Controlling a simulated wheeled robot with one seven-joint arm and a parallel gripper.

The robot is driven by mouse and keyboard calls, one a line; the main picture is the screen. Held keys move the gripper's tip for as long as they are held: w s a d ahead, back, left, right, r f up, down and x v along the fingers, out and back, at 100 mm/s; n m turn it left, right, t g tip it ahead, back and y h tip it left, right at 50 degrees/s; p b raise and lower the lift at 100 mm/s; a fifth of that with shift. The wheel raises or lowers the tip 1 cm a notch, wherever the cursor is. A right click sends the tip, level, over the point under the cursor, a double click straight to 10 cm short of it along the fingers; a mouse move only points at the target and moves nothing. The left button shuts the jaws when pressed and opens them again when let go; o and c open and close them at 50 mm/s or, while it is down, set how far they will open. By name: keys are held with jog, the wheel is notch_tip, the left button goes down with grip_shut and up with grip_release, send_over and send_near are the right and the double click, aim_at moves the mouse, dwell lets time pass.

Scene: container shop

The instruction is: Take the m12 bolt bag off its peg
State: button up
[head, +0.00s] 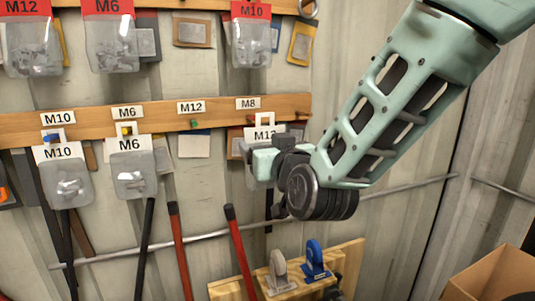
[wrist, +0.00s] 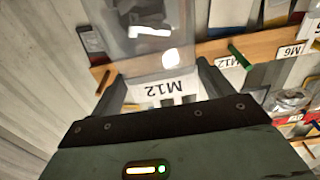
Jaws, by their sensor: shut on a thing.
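The M12 bag (head: 262,133) is a clear pouch with a white header card. It sits in front of the rail below the M8 label, its lower part mostly hidden by my gripper (head: 270,158). My gripper is shut on it; in the wrist view the bag (wrist: 163,88) shows upside down between the two fingers. A green peg (head: 194,124) under the M12 label (head: 191,107) has no bag on it; the green peg also shows in the wrist view (wrist: 238,57). I cannot tell whether the held bag's hole is still around a peg.
M10 (head: 68,180) and M6 (head: 131,176) bags hang to the left on the wooden rail (head: 90,122). Red-topped bags hang on the upper rail. Long-handled tools and castors (head: 315,262) are below. A cardboard box (head: 490,275) stands at lower right.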

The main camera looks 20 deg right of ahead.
jog(key=shift+s+f+b, duration=0.1)
jog(key=shift+s+b, duration=0.7)
jog(key=shift+b, duration=1.8)
jog(key=shift+s+b, duration=0.15)
jog(key=shift+b, duration=0.15)
